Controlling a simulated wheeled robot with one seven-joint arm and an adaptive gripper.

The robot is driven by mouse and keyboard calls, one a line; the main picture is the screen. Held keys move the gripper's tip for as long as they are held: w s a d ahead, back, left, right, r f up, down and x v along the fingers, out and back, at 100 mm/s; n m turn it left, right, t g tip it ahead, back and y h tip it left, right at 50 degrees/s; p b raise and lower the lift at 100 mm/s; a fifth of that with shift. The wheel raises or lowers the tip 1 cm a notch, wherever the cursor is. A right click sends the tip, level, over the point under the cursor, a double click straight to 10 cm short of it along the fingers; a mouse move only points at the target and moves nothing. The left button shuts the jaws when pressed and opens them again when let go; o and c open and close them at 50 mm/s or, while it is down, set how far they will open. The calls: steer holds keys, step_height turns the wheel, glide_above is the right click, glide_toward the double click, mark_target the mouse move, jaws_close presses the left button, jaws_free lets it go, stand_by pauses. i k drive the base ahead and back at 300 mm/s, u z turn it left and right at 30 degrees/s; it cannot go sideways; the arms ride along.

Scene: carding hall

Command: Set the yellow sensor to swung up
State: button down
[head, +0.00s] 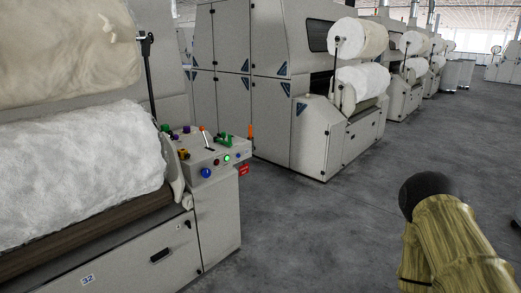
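A small yellow part (184,154), which seems to be the yellow sensor, sits on the left side of the control console at the end of the near carding machine. It is too small to tell whether it is swung up or down. My gripper is not in view. A part of my arm in a yellowish sleeve, with a dark rounded end, shows at the lower right, well apart from the console.
The console (217,200) also bears a blue knob (206,173), a green part (224,140), an orange-red lever (205,133), purple knobs and a red tag (244,169). White fibre rolls (80,150) lie left. Grey floor (310,230) is clear right of the console.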

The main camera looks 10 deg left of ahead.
mark_target(183, 154)
steer(key=u, duration=0.5)
steer(key=i, duration=0.8)
steer(key=u, duration=0.4)
steer(key=k, duration=0.65)
steer(key=u, duration=0.45)
steer(key=i, duration=1.55)
steer(key=z, duration=0.1)
